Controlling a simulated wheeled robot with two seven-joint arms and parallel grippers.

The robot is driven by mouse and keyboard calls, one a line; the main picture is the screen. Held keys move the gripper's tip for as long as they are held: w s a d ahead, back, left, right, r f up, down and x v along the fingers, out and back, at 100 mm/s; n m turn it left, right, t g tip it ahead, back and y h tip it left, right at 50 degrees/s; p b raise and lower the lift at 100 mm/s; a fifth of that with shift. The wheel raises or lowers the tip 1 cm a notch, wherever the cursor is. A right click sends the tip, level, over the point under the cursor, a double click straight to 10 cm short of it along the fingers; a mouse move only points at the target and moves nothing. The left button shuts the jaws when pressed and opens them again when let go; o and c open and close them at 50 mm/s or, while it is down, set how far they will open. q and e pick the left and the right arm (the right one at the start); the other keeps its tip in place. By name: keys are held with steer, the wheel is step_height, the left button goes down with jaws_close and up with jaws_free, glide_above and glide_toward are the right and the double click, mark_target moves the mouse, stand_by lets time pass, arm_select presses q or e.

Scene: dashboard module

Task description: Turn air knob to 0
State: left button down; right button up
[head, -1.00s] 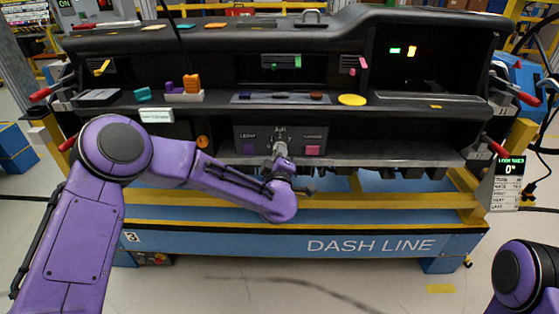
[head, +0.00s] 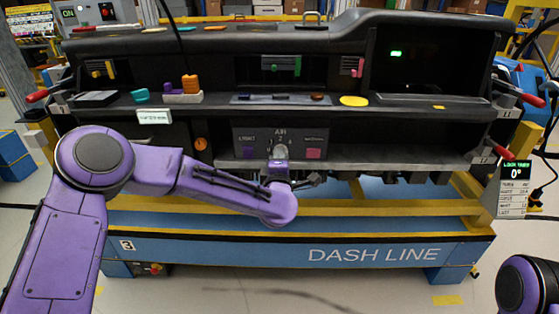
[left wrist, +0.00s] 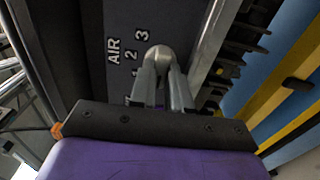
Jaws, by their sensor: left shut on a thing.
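The air knob (left wrist: 158,57) is a light grey rounded knob on the dark control panel (head: 310,138), beside the printed word AIR and the numbers 2 and 3; a lower mark is partly hidden by a finger. My left gripper (left wrist: 162,70) is shut on the knob, with one grey finger on each side of it. In the head view my left gripper (head: 280,157) is at the panel's middle, just below the AIR label, and hides part of the knob. The exact knob pointer direction cannot be told. My right gripper is out of view.
A ledge (head: 350,163) runs below the panel. The shelf above holds a yellow disc (head: 354,101) and small coloured parts. A yellow and blue stand (head: 370,247) carries the dashboard.

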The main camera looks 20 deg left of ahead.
arm_select(q)
steer(key=c, duration=1.1)
jaws_free()
steer(key=v, duration=1)
steer(key=shift+s+b, duration=0.3)
steer(key=shift+b, duration=0.05)
